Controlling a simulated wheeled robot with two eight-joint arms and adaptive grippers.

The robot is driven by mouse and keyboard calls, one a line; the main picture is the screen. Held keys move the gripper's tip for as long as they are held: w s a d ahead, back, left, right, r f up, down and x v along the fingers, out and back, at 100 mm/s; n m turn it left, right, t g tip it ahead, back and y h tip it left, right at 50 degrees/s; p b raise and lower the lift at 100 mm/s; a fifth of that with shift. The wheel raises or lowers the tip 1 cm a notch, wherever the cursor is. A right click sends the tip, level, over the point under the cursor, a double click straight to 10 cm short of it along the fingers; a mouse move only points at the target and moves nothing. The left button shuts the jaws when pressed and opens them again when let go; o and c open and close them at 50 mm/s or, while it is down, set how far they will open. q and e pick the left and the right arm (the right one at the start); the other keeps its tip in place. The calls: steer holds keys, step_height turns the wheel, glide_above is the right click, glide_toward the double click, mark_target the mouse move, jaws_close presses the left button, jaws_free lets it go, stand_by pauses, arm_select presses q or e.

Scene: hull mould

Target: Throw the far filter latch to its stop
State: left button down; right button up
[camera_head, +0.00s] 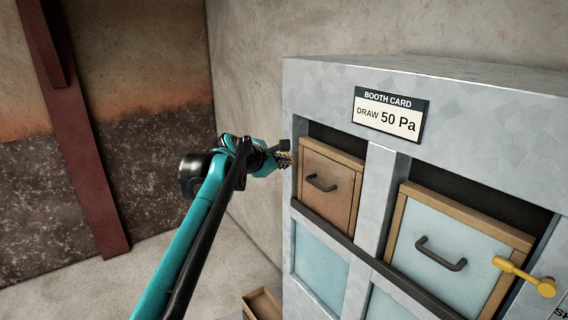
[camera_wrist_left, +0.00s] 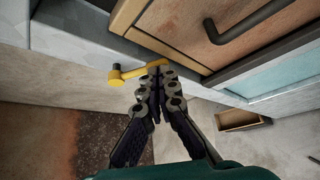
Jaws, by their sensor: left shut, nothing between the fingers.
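The far filter latch (camera_wrist_left: 134,72) is a yellow lever on the frame beside the brown far filter (camera_head: 328,186). My left gripper (camera_head: 284,160) is shut and empty. In the left wrist view its fingertips (camera_wrist_left: 158,76) are at the right end of the latch arm; I cannot tell whether they touch. My right gripper is not in view.
The near latch (camera_head: 524,276), also yellow, lies across the edge of the pale blue near filter (camera_head: 456,256). A booth card (camera_head: 391,113) reads DRAW 50 Pa. A small open wooden box (camera_head: 262,304) is on the floor. A red-brown beam (camera_head: 75,140) leans at left.

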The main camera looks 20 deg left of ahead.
arm_select(q)
steer(key=shift+w+a+f+m+t+y+b, duration=0.35)
steer(key=shift+a+f+m+t+b, duration=0.25)
steer(key=shift+b, duration=0.2)
steer(key=shift+w+a+f+m+t+y+b, duration=0.25)
steer(key=shift+w+a+f+m+t+b, duration=0.2)
steer(key=shift+f+m+b, duration=0.3)
steer(key=shift+w+a+f+m+t+y+b, duration=0.35)
steer(key=shift+a+f+m+t+b, duration=0.25)
steer(key=shift+b, duration=0.3)
steer(key=shift+w+f, duration=0.1)
